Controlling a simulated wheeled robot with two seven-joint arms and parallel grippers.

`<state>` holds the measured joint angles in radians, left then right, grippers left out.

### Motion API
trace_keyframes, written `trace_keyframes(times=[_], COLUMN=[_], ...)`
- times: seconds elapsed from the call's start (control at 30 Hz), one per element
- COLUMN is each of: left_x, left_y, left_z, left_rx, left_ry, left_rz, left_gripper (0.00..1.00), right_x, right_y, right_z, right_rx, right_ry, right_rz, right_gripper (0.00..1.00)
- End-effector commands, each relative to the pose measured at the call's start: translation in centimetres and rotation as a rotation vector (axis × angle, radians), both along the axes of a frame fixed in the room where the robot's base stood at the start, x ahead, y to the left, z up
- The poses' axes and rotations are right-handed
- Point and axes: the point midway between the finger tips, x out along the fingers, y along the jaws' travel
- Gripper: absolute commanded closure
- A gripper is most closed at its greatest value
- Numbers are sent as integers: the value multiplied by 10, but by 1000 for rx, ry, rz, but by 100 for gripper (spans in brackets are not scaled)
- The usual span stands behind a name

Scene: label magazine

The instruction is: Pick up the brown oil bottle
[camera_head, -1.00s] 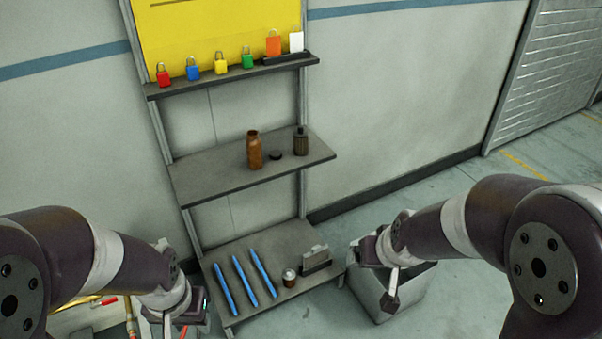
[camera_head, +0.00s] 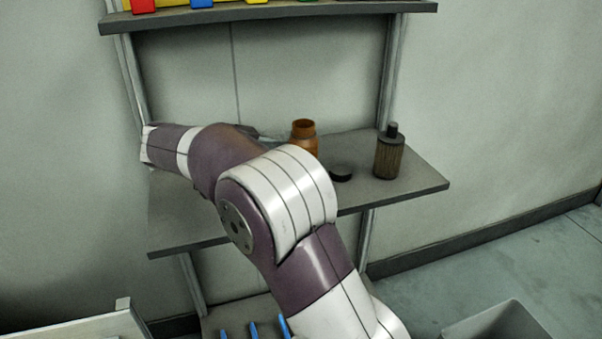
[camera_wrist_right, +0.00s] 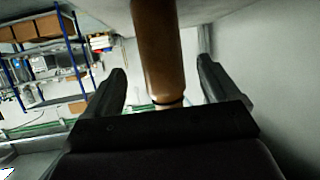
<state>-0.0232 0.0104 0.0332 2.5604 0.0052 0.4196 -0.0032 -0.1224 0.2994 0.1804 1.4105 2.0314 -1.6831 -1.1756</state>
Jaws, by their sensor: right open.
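The brown bottle (camera_head: 304,143) stands upright on the middle shelf (camera_head: 185,215), its neck open at the top. My right arm crosses in front and hides its lower part. In the right wrist view the bottle (camera_wrist_right: 158,50) lies between the two fingers of my right gripper (camera_wrist_right: 160,68). The fingers are spread, with a visible gap on each side of it. In the head view the right gripper is mostly hidden behind my arm, left of the bottle. My left gripper is out of view.
A black cap (camera_head: 341,174) lies right of the bottle, and a dark ribbed bottle (camera_head: 389,155) stands further right on the same shelf. The upper shelf (camera_head: 270,13) holds coloured padlocks. Blue pens (camera_head: 254,330) lie below. A grey bin (camera_head: 495,325) is at lower right.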

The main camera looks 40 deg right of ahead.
Motion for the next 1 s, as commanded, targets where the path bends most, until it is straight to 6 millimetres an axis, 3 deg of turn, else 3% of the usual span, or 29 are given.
trace_keyframes(times=[0.2,0.37,0.57,0.8,1.0], left_x=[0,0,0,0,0], left_y=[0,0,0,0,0], left_z=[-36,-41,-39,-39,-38], left_rx=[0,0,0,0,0], left_ry=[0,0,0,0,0], left_rz=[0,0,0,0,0], left_gripper=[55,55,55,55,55], right_x=[-2,-4,-4,-4,-4], right_y=[-33,-51,-52,-51,-51], right_z=[-23,-24,-21,-21,-20], right_rx=[-1,-1,-1,-1,-2], right_ry=[-3,-3,-2,-2,-3], right_rz=[-3,0,1,1,1], right_gripper=[12,12,12,81,81])
